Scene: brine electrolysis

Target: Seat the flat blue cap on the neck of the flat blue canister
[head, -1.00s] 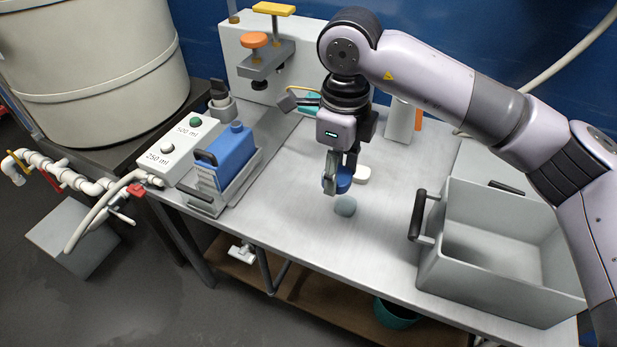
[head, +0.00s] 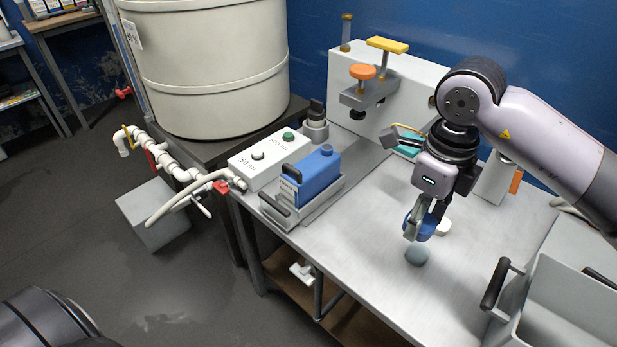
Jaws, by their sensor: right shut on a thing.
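The flat blue canister (head: 312,178) stands upright in a grey tray (head: 328,199) on the steel table. Its short neck (head: 326,150) points up and shows no cap on it. My right gripper (head: 416,229) is shut on the flat blue cap (head: 425,228), to the right of the canister. The cap appears to be held tilted, close above the table; the fingers cover part of it. My left gripper is not in view.
A grey bin (head: 570,300) is at right. Table between canister and gripper is clear.

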